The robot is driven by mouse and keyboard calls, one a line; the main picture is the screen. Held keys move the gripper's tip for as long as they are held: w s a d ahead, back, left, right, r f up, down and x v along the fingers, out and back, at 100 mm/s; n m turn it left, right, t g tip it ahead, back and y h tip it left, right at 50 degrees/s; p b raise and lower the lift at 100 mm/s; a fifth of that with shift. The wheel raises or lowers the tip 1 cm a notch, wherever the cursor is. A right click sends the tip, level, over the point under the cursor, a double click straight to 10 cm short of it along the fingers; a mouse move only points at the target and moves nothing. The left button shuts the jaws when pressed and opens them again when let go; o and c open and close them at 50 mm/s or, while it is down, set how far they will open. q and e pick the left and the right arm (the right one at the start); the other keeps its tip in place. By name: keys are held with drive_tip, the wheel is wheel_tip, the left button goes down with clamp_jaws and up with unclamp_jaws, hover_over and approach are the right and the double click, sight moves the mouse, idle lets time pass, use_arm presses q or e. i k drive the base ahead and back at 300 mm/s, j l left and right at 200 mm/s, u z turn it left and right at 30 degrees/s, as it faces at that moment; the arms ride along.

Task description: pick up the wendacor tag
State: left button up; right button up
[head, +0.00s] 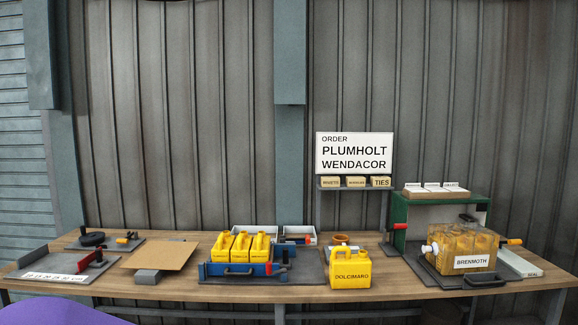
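A row of small white cards (434,188) stands on top of the green-framed stand (440,197) at the right; their print is too small to read, so I cannot tell whether one is the wendacor tag. The name WENDACOR is legible only on the white order sign (354,153), under PLUMHOLT. A yellow jerry can (350,270) at the front is labelled DOLCIMARO. A clear case of yellow-brown contents (462,242) is labelled BRENMOTH. Neither of my grippers is in view.
Small bins marked RIVETS and TIES (380,182) sit below the sign. A tilted brown board (160,255) and a grey tray (60,268) are at the left. Bare wooden table (395,280) shows right of the front can.

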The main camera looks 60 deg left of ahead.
sight(413, 188)
drive_tip(key=u, duration=1.55)
drive_tip(key=i+j+z, duration=0.1)
drive_tip(key=i+z, duration=0.35)
drive_tip(key=i, duration=1.1)
